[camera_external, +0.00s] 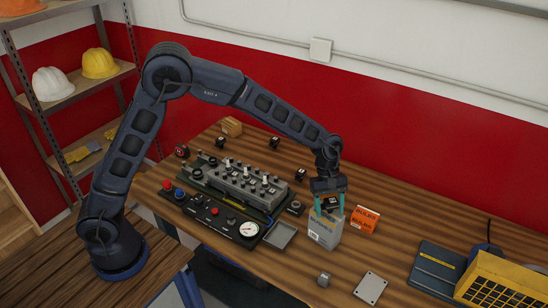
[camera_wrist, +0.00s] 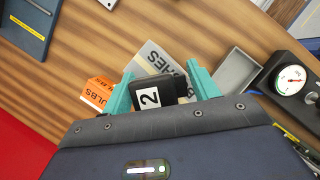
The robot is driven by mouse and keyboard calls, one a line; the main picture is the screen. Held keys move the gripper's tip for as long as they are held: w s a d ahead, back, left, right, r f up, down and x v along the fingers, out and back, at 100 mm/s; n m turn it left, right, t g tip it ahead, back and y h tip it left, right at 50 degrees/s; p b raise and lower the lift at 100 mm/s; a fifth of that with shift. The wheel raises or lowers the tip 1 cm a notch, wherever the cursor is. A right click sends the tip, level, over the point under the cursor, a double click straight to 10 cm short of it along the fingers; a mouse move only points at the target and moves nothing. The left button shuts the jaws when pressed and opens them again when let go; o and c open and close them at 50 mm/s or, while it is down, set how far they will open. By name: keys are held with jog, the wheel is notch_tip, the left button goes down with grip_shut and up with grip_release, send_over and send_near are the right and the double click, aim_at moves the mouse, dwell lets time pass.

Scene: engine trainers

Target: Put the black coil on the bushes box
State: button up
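The black coil (camera_wrist: 150,96), with a white label reading 2, is between the teal fingers of my gripper (camera_wrist: 162,88). In the external view the coil (camera_external: 331,203) is at the top of the bushes box (camera_external: 325,231), a grey upright box with a yellowish band. The box also shows beyond the coil in the wrist view (camera_wrist: 153,56), with part of its lettering hidden. My gripper (camera_external: 330,203) points down over the box. I cannot tell whether the coil touches the box top.
An orange bulbs box (camera_external: 364,220) stands close right of the bushes box. An engine trainer panel with a gauge (camera_external: 249,230) and a grey tray (camera_external: 280,235) lie to the left. A metal plate (camera_external: 370,288), a small grey part (camera_external: 324,280) and a yellow crate (camera_external: 500,283) are nearer the front.

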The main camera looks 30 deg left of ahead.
jog(key=shift+o, duration=0.8)
jog(key=shift+r, duration=0.2)
jog(key=v, duration=1.2)
jog(key=s+a+r+m+t, duration=0.15)
jog(key=a+r, duration=0.25)
jog(key=a, duration=0.6)
jog(key=s+a+r+m+t, duration=0.15)
jog(key=a+r, duration=0.25)
jog(key=a, duration=0.7)
jog(key=s+a+r+m+t, duration=0.15)
jog(key=a+r, duration=0.25)
jog(key=a, duration=0.6)
jog(key=s+a+f+m+t+y, duration=0.1)
jog(key=s+a+f+m, duration=0.1)
jog(key=s+a, duration=0.8)
jog(key=s+a+f+m+t+y, duration=0.2)
jog(key=s+a, duration=0.8)
jog(key=a, duration=0.2)
jog(key=shift+s, duration=0.2)
